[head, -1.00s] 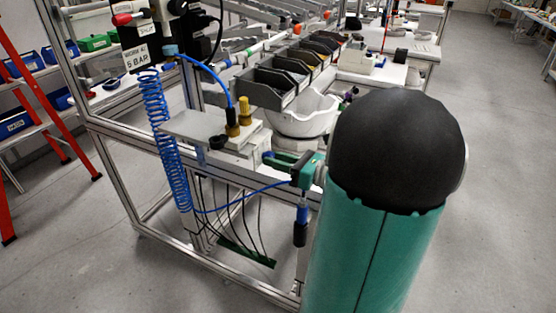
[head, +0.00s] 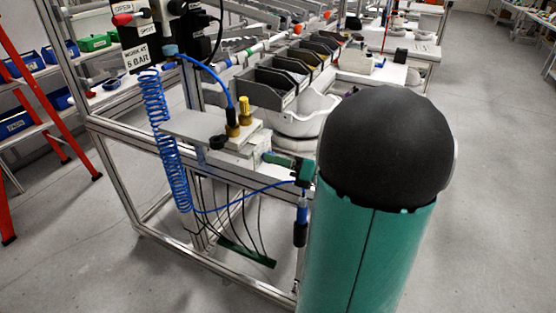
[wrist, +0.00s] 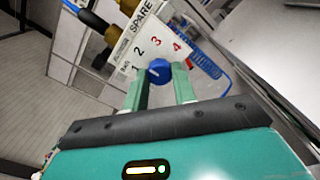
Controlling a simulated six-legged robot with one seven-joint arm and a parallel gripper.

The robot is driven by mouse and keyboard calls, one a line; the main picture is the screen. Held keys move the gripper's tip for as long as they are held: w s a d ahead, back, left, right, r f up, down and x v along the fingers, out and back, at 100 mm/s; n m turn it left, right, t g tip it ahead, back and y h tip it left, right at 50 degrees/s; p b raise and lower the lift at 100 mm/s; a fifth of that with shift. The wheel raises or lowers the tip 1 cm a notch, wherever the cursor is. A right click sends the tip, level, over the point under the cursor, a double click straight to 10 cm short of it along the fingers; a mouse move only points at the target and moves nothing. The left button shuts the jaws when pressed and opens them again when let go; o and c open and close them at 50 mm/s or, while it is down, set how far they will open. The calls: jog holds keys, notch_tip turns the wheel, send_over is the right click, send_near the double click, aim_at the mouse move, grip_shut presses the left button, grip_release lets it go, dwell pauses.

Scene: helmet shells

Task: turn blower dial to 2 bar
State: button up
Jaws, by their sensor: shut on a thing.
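The blue dial (wrist: 158,71) is in the wrist view, in front of a white scale plate (wrist: 150,47) with the numbers 1 to 4 and the words BAR and SPARE. A pale pointer mark shows on the dial, but I cannot tell exactly which number it meets. My gripper (wrist: 160,82) has one green finger on each side of the dial and is shut on it. In the head view my gripper (head: 283,161) reaches left to the end of the pale bench block; the dial is hidden there.
A blue coiled hose (head: 170,140) hangs left of the block. Brass fittings (head: 244,109) stand on its top, with a blue tube. Grey bins (head: 275,85) and a white helmet shell (head: 300,115) are behind. Clear floor (head: 490,200) lies to the right.

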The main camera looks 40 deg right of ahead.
jog(key=o, duration=1)
jog(key=shift+s, duration=0.1)
jog(key=v, duration=1.3)
jog(key=shift+s+d, duration=0.1)
jog(key=shift+s, duration=0.25)
jog(key=w+a+m+g+h, duration=0.1)
jog(key=a+m+g+h, duration=0.1)
jog(key=a+m, duration=0.8)
jog(key=w+a+m+g+h, duration=0.1)
jog(key=a+m+g, duration=0.4)
jog(key=a+m, duration=0.6)
jog(key=w+a+r+m+g+h, duration=0.1)
jog(key=a+m+g+h, duration=0.2)
jog(key=a+m, duration=0.8)
jog(key=shift+w+g, duration=0.4)
jog(key=shift+g, duration=0.3)
